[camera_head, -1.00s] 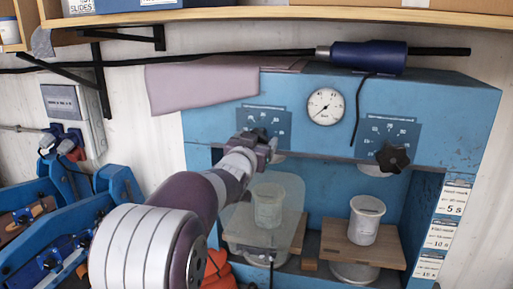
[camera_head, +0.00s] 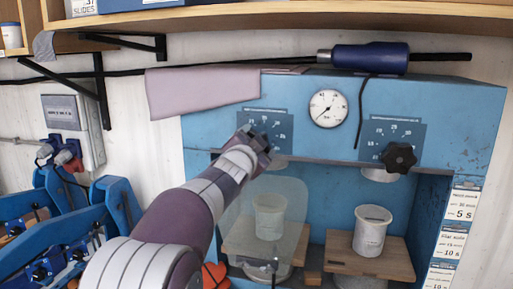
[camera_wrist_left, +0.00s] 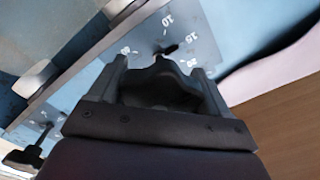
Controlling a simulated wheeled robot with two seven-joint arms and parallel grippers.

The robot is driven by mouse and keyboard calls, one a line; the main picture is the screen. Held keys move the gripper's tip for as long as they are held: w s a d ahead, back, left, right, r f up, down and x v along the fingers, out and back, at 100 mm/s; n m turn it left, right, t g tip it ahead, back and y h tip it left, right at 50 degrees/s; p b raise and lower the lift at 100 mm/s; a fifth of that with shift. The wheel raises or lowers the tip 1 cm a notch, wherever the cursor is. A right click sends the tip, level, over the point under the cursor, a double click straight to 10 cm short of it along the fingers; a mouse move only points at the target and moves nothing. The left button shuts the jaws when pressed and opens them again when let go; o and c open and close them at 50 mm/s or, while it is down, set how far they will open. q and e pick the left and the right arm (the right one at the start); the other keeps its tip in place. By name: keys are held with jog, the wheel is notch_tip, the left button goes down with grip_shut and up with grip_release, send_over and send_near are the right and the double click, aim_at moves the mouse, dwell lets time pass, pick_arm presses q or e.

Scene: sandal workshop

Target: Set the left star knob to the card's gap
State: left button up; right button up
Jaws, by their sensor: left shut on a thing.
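The left star knob (camera_wrist_left: 160,88) is dark and sits between the two fingers of my left gripper (camera_wrist_left: 159,72) in the left wrist view, which is shut on it. In the head view my left gripper (camera_head: 260,142) is at the left dial plate (camera_head: 283,121), covering the knob and part of the scale. The plate's scale also shows in the wrist view (camera_wrist_left: 188,38), with a dark pointer tip beyond the knob. White cards (camera_head: 464,204) hang on the press's right edge; their small print is hard to read. My right gripper is out of view.
The blue press (camera_head: 330,98) carries a round gauge (camera_head: 327,108) and a black right star knob (camera_head: 400,157). White cups (camera_head: 371,230) stand on wooden boards below, the left one behind a clear shield (camera_head: 297,205). A blue-handled tool (camera_head: 370,58) lies on top.

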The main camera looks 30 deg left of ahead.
pick_arm(q)
jog(key=shift+f, duration=0.1)
dwell(0.4)
jog(key=o, duration=1)
jog(key=shift+c, duration=0.2)
jog(key=shift+s+d, duration=0.1)
jog(key=shift+s, duration=0.05)
jog(key=b+v, duration=0.1)
jog(key=v, duration=1.1)
jog(key=shift+s+d, duration=0.15)
jog(key=shift+s, duration=0.15)
